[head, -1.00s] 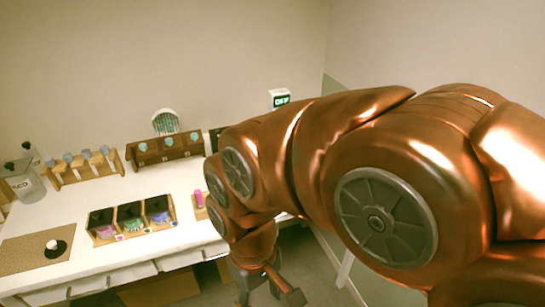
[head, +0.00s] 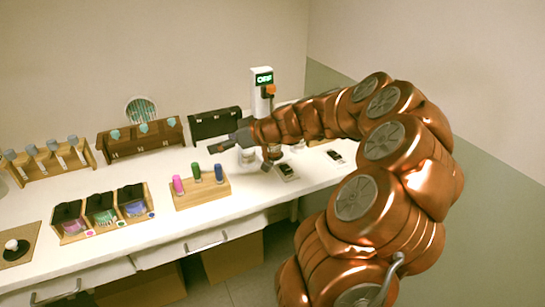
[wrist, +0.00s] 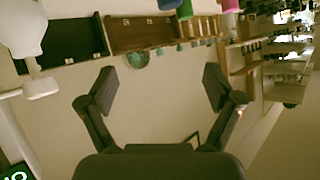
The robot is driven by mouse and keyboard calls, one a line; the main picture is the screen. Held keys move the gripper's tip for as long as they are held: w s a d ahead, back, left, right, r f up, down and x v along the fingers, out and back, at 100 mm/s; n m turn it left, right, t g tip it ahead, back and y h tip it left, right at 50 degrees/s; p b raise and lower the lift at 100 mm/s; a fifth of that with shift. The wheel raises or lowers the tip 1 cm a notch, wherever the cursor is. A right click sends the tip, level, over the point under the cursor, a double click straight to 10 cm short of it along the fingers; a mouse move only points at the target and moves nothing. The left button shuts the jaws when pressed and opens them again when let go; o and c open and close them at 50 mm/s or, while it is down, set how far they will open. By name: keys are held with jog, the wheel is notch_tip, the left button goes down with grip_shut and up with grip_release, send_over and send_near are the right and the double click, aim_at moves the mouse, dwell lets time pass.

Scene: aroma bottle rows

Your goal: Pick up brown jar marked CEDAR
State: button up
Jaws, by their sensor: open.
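I cannot pick out a brown jar marked CEDAR in either view; no label of that kind is readable. My gripper (head: 240,156) is at the right part of the white counter (head: 235,215), in front of the black case, with dark fingers spread. In the wrist view my gripper (wrist: 158,84) is open, with nothing between its fingers. A pale jar (head: 247,158) shows by the gripper in the head view. My arm and gripper hide part of the counter's right end.
A wooden block with pink, green and blue vials (head: 200,192) stands in front. A wooden rack of dark-lidded jars (head: 103,211) is left. A brown drawer box (head: 143,140) and black case (head: 216,124) stand at the wall. A white post with a green display (head: 262,88) rises behind.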

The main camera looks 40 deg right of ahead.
jog(key=s+d+f+m+t+h+b, duration=0.1)
jog(key=d+f+m+t+h, duration=0.3)
jog(key=d, duration=0.9)
jog(key=n+g+h, duration=0.1)
jog(key=g, duration=0.1)
send_near(273, 147)
jog(key=w, duration=0.2)
jog(key=w+d, duration=0.1)
jog(key=w, duration=0.1)
jog(key=shift+w+d+f+b, duration=0.1)
jog(key=shift+w+f+b, duration=0.1)
jog(key=shift+b, duration=0.2)
jog(key=shift+d+f, duration=0.15)
jog(key=shift+d, duration=0.15)
jog(key=shift+p+x, duration=0.7)
jog(key=shift+x, duration=0.8)
jog(key=shift+p+x, duration=1)
jog(key=shift+x, duration=1.25)
jog(key=shift+w+d, duration=0.1)
jog(key=shift+d, duration=0.05)
jog(key=shift+r, duration=0.25)
jog(key=c, duration=1.4)
jog(key=shift+c, duration=0.2)
